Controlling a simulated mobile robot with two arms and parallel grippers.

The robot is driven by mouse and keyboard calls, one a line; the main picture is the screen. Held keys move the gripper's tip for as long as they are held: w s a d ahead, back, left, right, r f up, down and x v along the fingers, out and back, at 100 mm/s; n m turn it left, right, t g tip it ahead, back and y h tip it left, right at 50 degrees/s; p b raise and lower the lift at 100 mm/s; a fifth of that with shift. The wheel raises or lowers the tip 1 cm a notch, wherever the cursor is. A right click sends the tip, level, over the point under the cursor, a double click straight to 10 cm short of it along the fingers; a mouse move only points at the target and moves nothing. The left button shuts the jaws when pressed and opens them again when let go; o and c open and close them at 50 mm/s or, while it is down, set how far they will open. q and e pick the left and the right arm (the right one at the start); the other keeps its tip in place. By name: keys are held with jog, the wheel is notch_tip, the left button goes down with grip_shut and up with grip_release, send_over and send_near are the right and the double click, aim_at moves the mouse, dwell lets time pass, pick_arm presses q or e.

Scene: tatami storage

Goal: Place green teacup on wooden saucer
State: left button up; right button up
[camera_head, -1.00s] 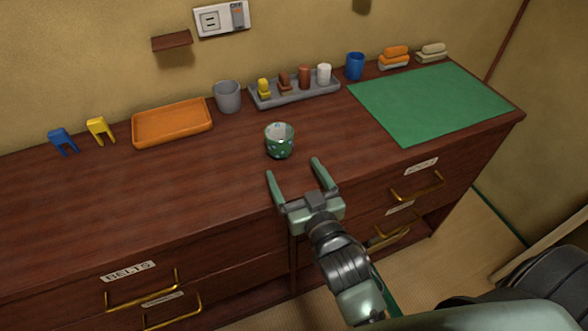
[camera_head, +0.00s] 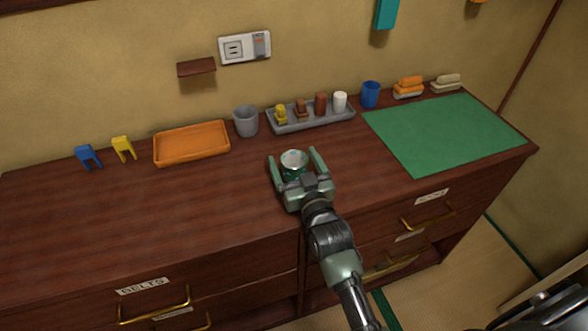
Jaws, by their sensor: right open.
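The green teacup (camera_head: 293,165), patterned with a pale inside, stands upright on the wooden cabinet top (camera_head: 226,205). My right gripper (camera_head: 295,156) is open, with one finger on each side of the teacup. Its palm is close to the near side of the cup and hides the cup's lower part. I cannot tell whether the fingers touch the cup. I can make out no wooden saucer in this view. My left gripper is not in view.
Behind the cup are an orange tray (camera_head: 191,144), a grey cup (camera_head: 246,121), a grey tray (camera_head: 352,117) with small items and a blue cup (camera_head: 370,95). A green mat (camera_head: 445,132) lies right. The left front top is clear.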

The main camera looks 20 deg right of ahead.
jog(key=shift+r, duration=0.1)
jog(key=c, duration=1.7)
